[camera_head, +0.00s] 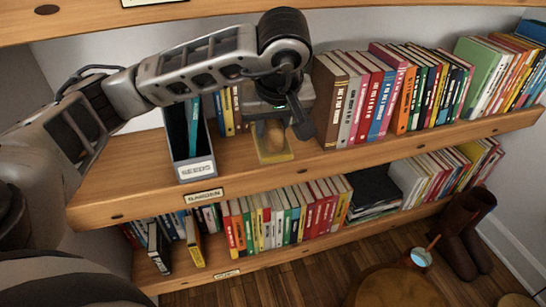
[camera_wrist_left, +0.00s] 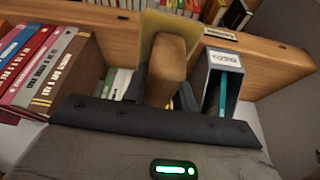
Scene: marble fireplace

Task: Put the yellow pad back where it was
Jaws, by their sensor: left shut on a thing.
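The yellow pad (camera_head: 275,157) is a thin flat yellow piece with a brown block against it. In the head view it is upright at the front of the upper shelf, between the grey box and the book row. My left gripper (camera_head: 278,118) is above it, pointing down, shut on its brown block. In the left wrist view the yellow pad (camera_wrist_left: 158,28) stands behind the brown block, which sits between the dark fingers (camera_wrist_left: 164,88). I cannot tell whether its lower edge touches the shelf. My right gripper is in neither view.
A labelled grey box (camera_head: 192,150) with a teal item stands left of the pad on the upper shelf (camera_head: 130,170). A book row begins close on the right with a brown book (camera_head: 327,100). More books stand behind the gripper. Bare shelf lies left of the box.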

